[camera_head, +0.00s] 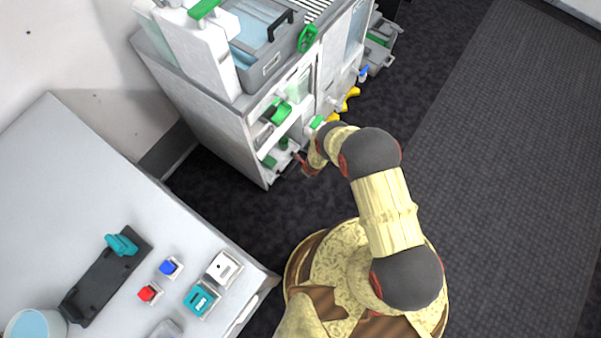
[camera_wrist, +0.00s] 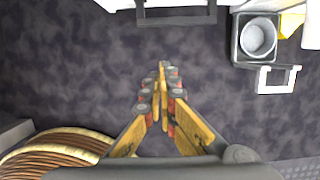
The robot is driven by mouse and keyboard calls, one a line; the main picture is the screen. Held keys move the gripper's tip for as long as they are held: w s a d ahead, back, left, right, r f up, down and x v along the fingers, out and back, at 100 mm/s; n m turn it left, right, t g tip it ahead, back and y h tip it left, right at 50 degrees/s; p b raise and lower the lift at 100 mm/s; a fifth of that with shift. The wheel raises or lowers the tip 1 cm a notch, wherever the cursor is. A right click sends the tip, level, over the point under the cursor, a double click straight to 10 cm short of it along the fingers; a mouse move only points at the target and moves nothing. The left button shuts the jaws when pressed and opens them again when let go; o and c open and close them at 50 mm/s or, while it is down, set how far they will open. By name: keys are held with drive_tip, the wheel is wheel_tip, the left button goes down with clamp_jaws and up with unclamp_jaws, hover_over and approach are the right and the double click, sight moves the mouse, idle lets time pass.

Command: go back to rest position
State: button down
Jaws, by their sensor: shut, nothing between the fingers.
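My gripper (camera_wrist: 163,80) shows in the wrist view with its fingers together and nothing between them, above the dark carpet. In the head view my gripper (camera_head: 303,165) is small and partly hidden by my wrist, close to the lower front of the grey and white machine (camera_head: 215,125). I cannot tell from the head view whether it touches the machine. My arm bends over my round base toward the machine.
The machine has green handles (camera_head: 308,38) and yellow parts (camera_head: 349,97) on its front. At the lower left a grey table (camera_head: 60,160) holds a black rail, small red and blue switches, and a teal box (camera_head: 201,300). Dark carpet (camera_head: 480,150) is clear at the right.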

drive_tip(key=shift+s+d+r, duration=0.15)
drive_tip(key=shift+r, duration=0.4)
